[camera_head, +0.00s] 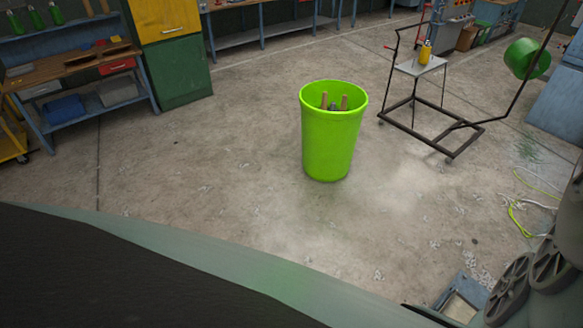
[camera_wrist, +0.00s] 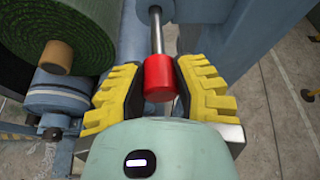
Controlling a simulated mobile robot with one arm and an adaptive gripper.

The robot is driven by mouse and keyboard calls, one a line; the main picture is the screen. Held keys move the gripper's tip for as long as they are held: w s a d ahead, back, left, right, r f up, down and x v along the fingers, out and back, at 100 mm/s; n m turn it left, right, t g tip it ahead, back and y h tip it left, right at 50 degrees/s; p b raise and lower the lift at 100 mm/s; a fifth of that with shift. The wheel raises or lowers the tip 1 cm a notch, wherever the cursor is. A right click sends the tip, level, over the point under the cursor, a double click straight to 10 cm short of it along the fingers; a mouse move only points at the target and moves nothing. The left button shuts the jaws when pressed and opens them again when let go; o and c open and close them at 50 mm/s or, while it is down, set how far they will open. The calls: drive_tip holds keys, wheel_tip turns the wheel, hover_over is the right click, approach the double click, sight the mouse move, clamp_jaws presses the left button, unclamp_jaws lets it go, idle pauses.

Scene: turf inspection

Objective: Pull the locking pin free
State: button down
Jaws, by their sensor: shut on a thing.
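The locking pin has a red cylindrical knob (camera_wrist: 158,78) and a bare metal shaft (camera_wrist: 157,32), both in the wrist view. My gripper (camera_wrist: 160,90) has yellow ribbed fingers on either side of the red knob and is shut on it. The shaft runs from the knob up to the top of the picture, among blue-grey machine parts (camera_wrist: 205,35). The pin does not show in the head view.
A green turf roll (camera_wrist: 50,30) on a wooden core (camera_wrist: 56,57) is close to the left finger, above a blue roller (camera_wrist: 62,90). In the head view, a lime-green bin (camera_head: 331,140) stands on open concrete floor, with a dark metal cart (camera_head: 430,120) to its right.

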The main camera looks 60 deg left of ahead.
drive_tip(key=shift+a, duration=1.05)
drive_tip(key=shift+a, duration=0.35)
drive_tip(key=shift+s+a, duration=0.1)
drive_tip(key=shift+a, duration=0.6)
drive_tip(key=shift+a, duration=0.5)
drive_tip(key=shift+s+a+p, duration=0.15)
drive_tip(key=shift+a+p, duration=0.15)
drive_tip(key=shift+a, duration=0.95)
drive_tip(key=shift+s+a+p, duration=0.1)
drive_tip(key=shift+a+p, duration=0.15)
drive_tip(key=shift+a, duration=0.95)
